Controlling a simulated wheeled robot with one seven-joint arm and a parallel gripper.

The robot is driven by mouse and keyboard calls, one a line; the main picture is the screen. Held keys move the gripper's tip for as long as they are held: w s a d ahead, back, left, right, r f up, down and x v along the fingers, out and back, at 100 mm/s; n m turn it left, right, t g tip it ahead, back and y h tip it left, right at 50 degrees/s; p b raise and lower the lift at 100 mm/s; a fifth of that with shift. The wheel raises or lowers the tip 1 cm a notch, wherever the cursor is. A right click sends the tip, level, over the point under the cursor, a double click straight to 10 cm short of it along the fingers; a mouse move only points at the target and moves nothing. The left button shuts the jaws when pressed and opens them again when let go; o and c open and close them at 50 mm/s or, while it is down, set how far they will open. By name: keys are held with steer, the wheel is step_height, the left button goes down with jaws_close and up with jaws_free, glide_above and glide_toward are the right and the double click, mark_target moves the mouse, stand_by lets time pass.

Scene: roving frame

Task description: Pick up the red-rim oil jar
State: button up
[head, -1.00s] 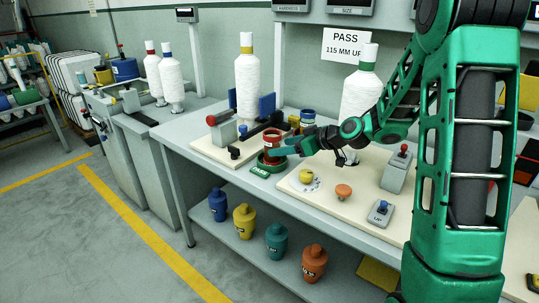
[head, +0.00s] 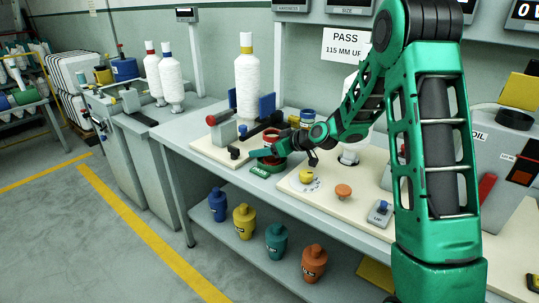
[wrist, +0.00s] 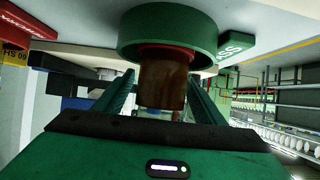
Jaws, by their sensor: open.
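The red-rim oil jar (head: 271,136) stands in a green dish (head: 266,169) with a "PASS" label on the bench. In the head view, my gripper (head: 270,150) reaches in from the right and partly hides the jar. In the upside-down wrist view, the brown jar body (wrist: 162,85) with its red band stands against the green dish (wrist: 168,28). My gripper's green fingers (wrist: 160,97) lie on either side of the jar and are open. I cannot tell if either finger touches it.
A blue-rimmed jar (head: 307,117) stands close behind my gripper. A white yarn cone (head: 247,85) and a dark bar fixture (head: 258,127) are behind the dish. A yellow knob (head: 306,175) and an orange knob (head: 343,191) are on the board to the right.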

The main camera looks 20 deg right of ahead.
steer(key=shift+c, duration=0.6)
steer(key=c, duration=1.2)
steer(key=shift+r, duration=0.2)
